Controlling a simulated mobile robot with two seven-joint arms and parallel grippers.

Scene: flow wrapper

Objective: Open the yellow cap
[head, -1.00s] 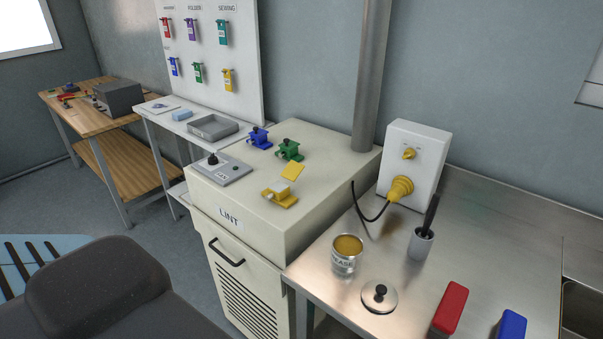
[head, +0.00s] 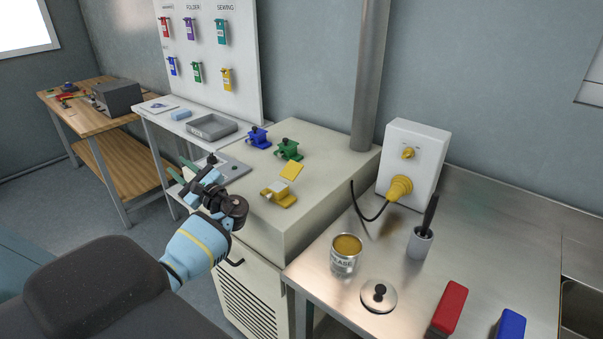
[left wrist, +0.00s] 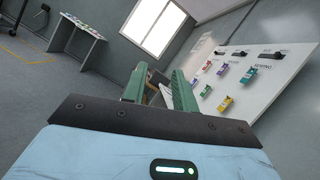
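The yellow fitting (head: 278,194) sits on top of the cream LINT cabinet (head: 318,203), near its front edge. A flat yellow cap (head: 292,171) shows just behind it, and a pale part lies between them. The cap looks tilted up, but I cannot tell how it is joined. My left gripper (head: 183,171) is left of the fitting, at the cabinet's front left corner, pointing away from it. In the left wrist view its two green fingers (left wrist: 160,85) are apart with nothing between them. My right gripper is not in view.
A blue fitting (head: 258,137) and a green fitting (head: 289,150) stand behind the yellow one. A grey control plate (head: 232,167) is partly hidden by my left gripper. On the steel bench, right, are an open can (head: 346,254), a lid (head: 379,296) and a white box (head: 413,163).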

